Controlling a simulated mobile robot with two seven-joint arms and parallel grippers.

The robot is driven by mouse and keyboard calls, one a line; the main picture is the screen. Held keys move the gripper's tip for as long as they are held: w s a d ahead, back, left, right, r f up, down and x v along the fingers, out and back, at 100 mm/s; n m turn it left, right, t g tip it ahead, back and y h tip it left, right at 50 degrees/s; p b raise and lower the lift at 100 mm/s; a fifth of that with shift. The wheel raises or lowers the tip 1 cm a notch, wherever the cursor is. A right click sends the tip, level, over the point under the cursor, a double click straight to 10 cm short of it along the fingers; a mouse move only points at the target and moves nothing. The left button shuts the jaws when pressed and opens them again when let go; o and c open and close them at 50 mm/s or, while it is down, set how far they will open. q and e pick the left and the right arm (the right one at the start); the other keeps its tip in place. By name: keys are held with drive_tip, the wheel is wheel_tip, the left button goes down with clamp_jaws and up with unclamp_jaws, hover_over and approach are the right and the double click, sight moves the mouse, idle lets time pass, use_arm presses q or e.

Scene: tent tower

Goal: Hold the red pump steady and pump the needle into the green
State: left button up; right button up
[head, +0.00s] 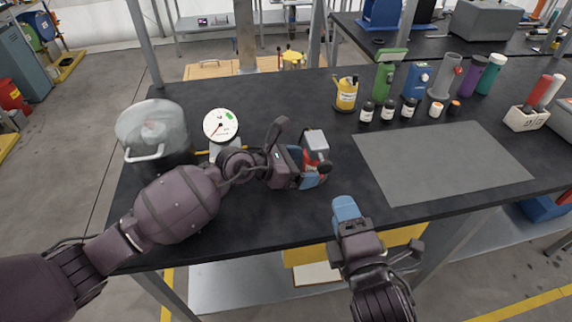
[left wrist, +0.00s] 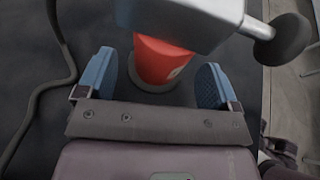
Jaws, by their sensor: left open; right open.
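The red pump (head: 309,156) stands on the dark table, with a grey block-shaped top (head: 316,142) and a dark knob on its side. My left gripper (head: 306,168) is open around it; the left wrist view shows the red body (left wrist: 165,62) between its two blue fingertips (left wrist: 153,82), with gaps on both sides. The grey head hides the pump's upper part there. The white gauge (head: 221,125) stands left of the pump; its needle points to the lower left, away from the green zone at upper right. My right gripper (head: 345,209) is open and empty near the table's front edge.
A grey mat (head: 440,162) lies bare to the right.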

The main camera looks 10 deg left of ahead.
use_arm(q)
drive_tip(key=shift+x, duration=1.2)
drive_tip(key=c, duration=1.3)
drive_tip(key=shift+o, duration=0.2)
